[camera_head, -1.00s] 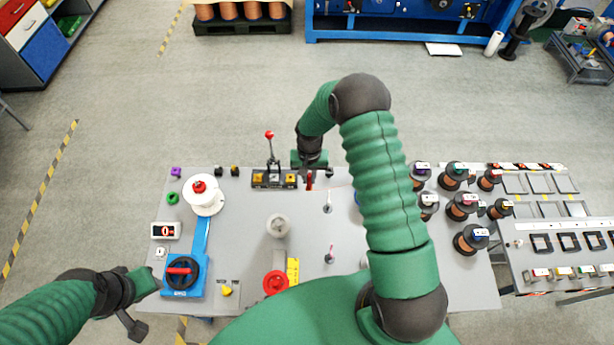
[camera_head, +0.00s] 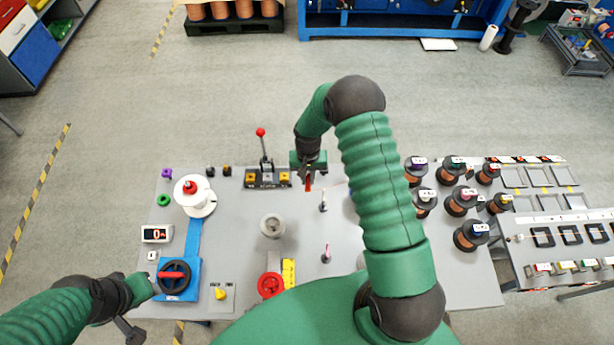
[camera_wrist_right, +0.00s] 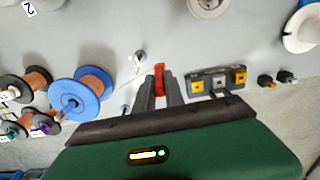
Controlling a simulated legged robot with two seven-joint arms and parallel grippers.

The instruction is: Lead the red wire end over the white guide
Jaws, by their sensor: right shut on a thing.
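My right gripper (camera_head: 308,180) is shut on the red wire end (camera_head: 308,187), just above the far part of the grey table. The red end stands between the fingertips in the wrist view (camera_wrist_right: 159,80). A thin copper-coloured line runs from it toward a blue-flanged spool (camera_wrist_right: 82,95). A small pale post (camera_head: 323,207), probably the white guide, stands a little right of and nearer than the gripper; it also shows in the wrist view (camera_wrist_right: 138,60). The wire end is apart from it. My left gripper (camera_head: 152,287) is beside the black crank wheel; its fingers are unclear.
A lever block (camera_head: 267,179) stands just left of my right gripper. A grey-white round pulley (camera_head: 272,226), a pink-topped post (camera_head: 327,254) and a red wheel (camera_head: 270,285) stand nearer. Several copper spools (camera_head: 461,200) crowd the right. My right arm hides part of the table.

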